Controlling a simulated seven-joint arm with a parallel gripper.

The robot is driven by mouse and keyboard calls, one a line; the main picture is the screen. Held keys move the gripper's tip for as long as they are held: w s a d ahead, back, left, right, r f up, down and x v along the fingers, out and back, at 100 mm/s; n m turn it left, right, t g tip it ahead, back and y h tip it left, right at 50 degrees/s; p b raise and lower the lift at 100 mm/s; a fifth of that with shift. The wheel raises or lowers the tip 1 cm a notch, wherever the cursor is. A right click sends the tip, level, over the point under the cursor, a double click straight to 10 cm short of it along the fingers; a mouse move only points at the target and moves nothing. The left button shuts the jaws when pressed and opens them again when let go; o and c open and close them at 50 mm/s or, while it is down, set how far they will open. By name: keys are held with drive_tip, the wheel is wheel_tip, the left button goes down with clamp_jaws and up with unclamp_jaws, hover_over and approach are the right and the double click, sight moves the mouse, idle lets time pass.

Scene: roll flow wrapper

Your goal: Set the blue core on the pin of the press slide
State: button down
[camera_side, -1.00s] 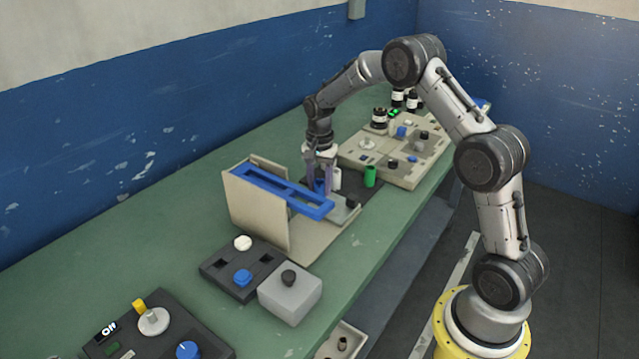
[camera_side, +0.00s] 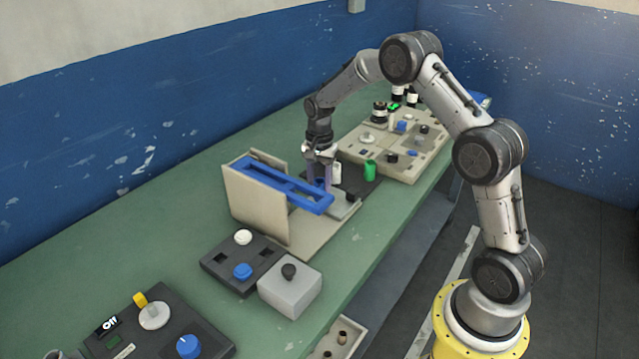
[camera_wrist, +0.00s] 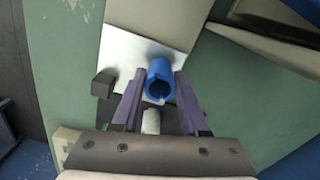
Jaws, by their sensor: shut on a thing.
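My gripper (camera_wrist: 155,85) is shut on the blue core (camera_wrist: 160,78), an open-ended tube with a notch in its rim. In the wrist view its two purple fingers lie on either side of it. In the side view my gripper (camera_side: 318,177) is low, just behind the blue frame of the press. The silver slide plate (camera_wrist: 128,52) lies below the core, with a black knob (camera_wrist: 103,84) at its side. I see no pin; the core and fingers may hide it. I cannot tell whether the core touches the plate.
A white core (camera_wrist: 151,122) stands close by; a green core (camera_side: 369,170) stands to the right. The beige press wall (camera_side: 255,205) and blue frame (camera_side: 285,186) rise close to my gripper. A beige panel (camera_side: 415,150) lies behind. The bench (camera_side: 120,240) is bare at left.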

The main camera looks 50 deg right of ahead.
idle(0.3)
unclamp_jaws()
idle(0.4)
wheel_tip(320, 180, up, 8)
idle(1.0)
drive_tip(key=shift+a, duration=0.1)
